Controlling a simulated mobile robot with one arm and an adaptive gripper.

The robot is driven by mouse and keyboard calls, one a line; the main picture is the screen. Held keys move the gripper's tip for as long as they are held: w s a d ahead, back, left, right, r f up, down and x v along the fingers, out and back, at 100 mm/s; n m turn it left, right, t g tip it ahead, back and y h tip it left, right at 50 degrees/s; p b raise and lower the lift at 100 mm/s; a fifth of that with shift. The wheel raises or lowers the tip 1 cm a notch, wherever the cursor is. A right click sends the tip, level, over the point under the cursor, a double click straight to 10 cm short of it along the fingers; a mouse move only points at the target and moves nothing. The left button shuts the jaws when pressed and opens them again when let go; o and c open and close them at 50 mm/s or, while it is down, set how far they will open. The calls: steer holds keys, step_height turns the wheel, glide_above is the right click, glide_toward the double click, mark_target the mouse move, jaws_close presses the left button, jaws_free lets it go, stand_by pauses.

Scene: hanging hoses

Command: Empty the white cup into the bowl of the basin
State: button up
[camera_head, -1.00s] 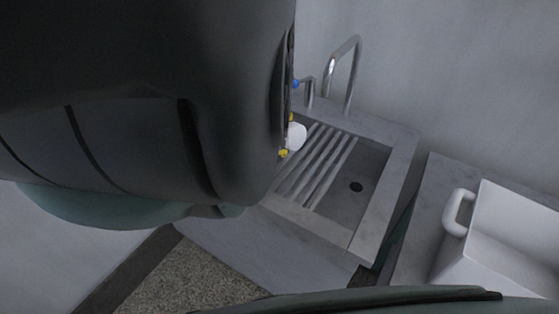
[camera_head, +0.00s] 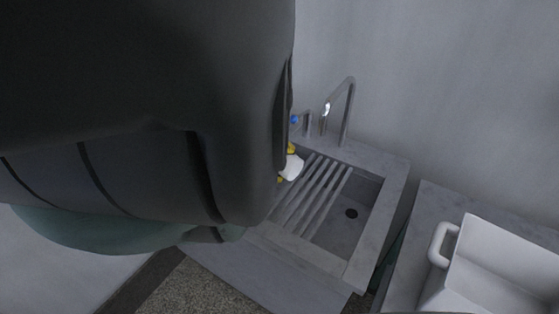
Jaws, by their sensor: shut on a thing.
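The white cup (camera_head: 291,168) shows at the right edge of my dark arm, over the left part of the basin. It looks tilted; its mouth and contents cannot be made out. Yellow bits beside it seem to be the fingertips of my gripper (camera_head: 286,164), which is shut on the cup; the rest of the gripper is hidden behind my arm. The grey stone basin (camera_head: 378,215) has a slatted rack on its left side and an open bowl (camera_head: 346,222) with a dark round drain at the right.
A curved metal tap (camera_head: 349,100) and a smaller fitting with a blue tip (camera_head: 295,119) stand behind the basin. A white handled container (camera_head: 500,262) sits on a counter at the right. My arm blocks the left half.

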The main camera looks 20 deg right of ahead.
step_height(320, 180, up, 3)
steer(key=m+t+y+p, duration=0.1)
steer(key=p, duration=0.5)
steer(key=shift+s+a+r, duration=0.1)
steer(key=shift+s+r, duration=0.05)
steer(key=shift+r, duration=0.05)
steer(key=shift+m+p, duration=0.3)
steer(key=shift+p, duration=0.05)
steer(key=shift+s+r+t+p, duration=0.15)
steer(key=shift+t+p, duration=0.15)
steer(key=shift+p, duration=0.3)
